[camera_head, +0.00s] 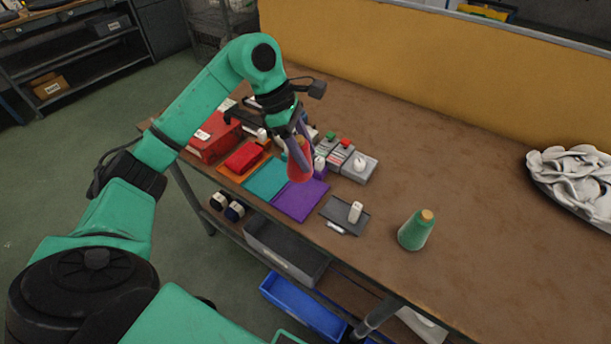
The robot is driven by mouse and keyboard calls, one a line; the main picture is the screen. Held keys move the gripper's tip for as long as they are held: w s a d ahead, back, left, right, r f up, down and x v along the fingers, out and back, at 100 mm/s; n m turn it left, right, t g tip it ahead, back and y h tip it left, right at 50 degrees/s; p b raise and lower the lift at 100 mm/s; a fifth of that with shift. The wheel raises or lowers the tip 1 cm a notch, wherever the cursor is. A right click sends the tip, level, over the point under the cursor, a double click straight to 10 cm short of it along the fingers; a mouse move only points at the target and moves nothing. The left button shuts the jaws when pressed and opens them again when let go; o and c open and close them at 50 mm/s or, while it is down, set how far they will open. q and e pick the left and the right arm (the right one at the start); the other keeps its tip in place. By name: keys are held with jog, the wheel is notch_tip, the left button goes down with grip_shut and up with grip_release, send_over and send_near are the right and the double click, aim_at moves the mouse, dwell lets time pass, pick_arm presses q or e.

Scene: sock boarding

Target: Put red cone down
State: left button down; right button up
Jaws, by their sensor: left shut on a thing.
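My left gripper (298,138) is shut on the red cone (300,170), gripping it near its narrow top. The cone is roughly upright, wide end down, in front of the back part of the purple mat (298,203). I cannot tell whether its base touches the mat or hangs just above it. A green cone (415,231) stands upright on the table (465,190) to the right. My right gripper is not in view.
Teal (265,178) and orange mats lie left of the purple one, with a red box (213,138) behind. Small grey boxes (359,168) stand close right of the cone. A dark tray (343,216) holds a white item. White cloth (575,177) lies far right; the table's centre-right is clear.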

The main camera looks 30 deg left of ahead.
aim_at(306, 176)
pick_arm(q)
notch_tip(306, 176, down, 8)
jog(key=shift+d+r+p, duration=0.1)
jog(key=shift+p, duration=0.25)
jog(key=shift+w, duration=0.15)
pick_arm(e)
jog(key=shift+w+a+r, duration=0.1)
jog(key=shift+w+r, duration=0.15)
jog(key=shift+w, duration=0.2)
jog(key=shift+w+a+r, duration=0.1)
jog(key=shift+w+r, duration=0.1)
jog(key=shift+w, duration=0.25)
pick_arm(q)
jog(key=shift+f, duration=0.2)
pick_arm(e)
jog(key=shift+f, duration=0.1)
pick_arm(q)
jog(key=shift+c, duration=1.1)
grip_release()
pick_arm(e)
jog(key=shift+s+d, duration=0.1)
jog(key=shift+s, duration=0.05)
